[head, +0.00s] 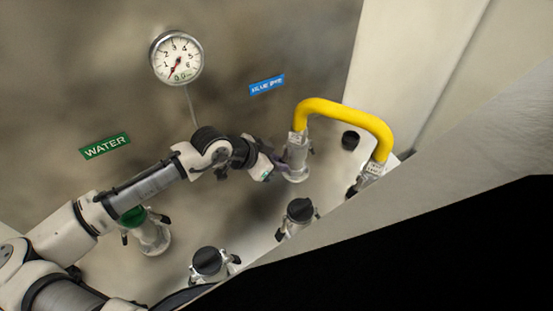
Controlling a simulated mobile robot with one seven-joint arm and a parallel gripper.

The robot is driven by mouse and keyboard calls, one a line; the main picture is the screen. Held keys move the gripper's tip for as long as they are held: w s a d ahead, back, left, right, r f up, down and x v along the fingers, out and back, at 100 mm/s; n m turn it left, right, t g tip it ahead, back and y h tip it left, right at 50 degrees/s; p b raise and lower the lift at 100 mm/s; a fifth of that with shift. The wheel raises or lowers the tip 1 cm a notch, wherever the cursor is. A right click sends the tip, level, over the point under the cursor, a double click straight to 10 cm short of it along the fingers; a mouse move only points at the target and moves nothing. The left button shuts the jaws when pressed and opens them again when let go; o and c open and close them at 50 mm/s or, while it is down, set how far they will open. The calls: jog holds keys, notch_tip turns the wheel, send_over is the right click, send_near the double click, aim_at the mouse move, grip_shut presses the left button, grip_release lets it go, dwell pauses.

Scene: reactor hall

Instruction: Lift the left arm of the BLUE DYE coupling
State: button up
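The blue BLUE DYE label (267,85) is on the metal wall. Below it and to its right, the silver BLUE DYE coupling (297,155) joins the left end of the yellow hose (345,112) to a pale fitting. A small dark arm (311,150) shows on the coupling's right side. My gripper (276,169) reaches in from the left, its tip right beside the coupling's left side. The left arm is hidden or too small to make out there. Whether the fingers touch or hold it cannot be told.
A WATER label (105,146) hangs above a green-capped coupling (146,231), partly behind my arm. Black-capped couplings (208,262) (299,211) stand lower down. A gauge (176,56) is above. The hose's right end (373,170) sits near a slanted pale edge (430,170).

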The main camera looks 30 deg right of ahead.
grip_shut()
jog(key=shift+r, duration=0.1)
jog(key=y+p, duration=0.1)
jog(key=r+y+p, duration=0.1)
jog(key=y+p, duration=0.1)
jog(key=shift+a+r+p, duration=0.15)
jog(key=shift+a+p, duration=0.1)
jog(key=shift+p, duration=0.05)
jog(key=shift+a+r+y+p, duration=0.1)
jog(key=shift+r+y+p, duration=0.15)
jog(key=shift+y, duration=0.75)
jog(key=shift+a+r+y+p, duration=0.1)
jog(key=shift+r+y+p, duration=0.2)
jog(key=shift+y, duration=0.7)
jog(key=shift+a+r+y+p, duration=0.1)
jog(key=shift+r+y+p, duration=0.15)
jog(key=shift+y, duration=0.75)
